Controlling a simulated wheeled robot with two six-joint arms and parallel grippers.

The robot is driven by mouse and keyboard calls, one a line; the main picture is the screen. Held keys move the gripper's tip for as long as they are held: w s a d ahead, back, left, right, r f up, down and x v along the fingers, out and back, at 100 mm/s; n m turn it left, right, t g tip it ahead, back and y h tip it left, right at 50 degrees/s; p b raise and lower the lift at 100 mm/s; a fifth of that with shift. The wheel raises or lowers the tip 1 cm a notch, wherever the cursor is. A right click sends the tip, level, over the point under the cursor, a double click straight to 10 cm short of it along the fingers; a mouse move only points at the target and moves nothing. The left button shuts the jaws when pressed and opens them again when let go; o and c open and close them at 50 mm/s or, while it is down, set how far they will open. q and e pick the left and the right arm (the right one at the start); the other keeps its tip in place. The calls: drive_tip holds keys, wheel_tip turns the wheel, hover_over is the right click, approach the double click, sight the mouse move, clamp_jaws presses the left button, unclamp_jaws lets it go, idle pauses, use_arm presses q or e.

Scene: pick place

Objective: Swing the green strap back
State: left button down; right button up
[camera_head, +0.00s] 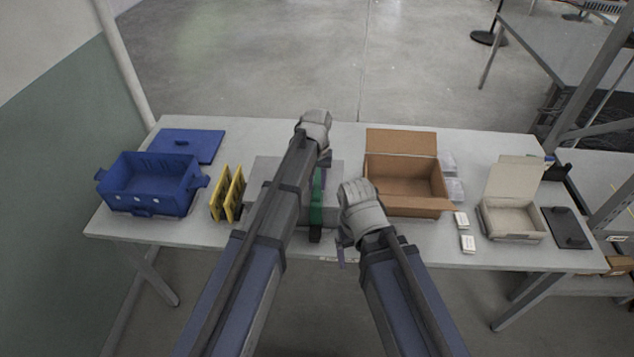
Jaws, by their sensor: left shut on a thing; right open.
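The green strap (316,205) shows as a narrow upright band near the table's middle, in front of a grey box-like fixture (264,170). My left arm covers much of the fixture. My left gripper (324,160) is at the strap's far end, shut on it; the contact itself is mostly hidden by the hand. My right gripper (341,254) is open and empty, at the table's front edge just right of the strap's near end. A dark piece (315,232) sits at the strap's near end.
Left are a blue crate (150,205), a blue lid (190,143) and yellow racks (227,194). Right are an open cardboard box (410,206), small white boxes (467,244), an open pale box (512,232) and a dark tray (566,228). The table's (250,137) back strip is partly clear.

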use_arm(q)
drive_tip(key=shift+w+r, duration=0.1)
idle(0.3)
drive_tip(key=w+r+g+p, duration=0.4)
drive_tip(key=r, duration=0.1)
drive_tip(key=shift+w+r, duration=0.3)
drive_tip(key=c, duration=0.6)
unclamp_jaws()
drive_tip(key=shift+c, duration=0.2)
drive_tip(key=shift+s, duration=0.1)
drive_tip(key=shift+r, duration=0.1)
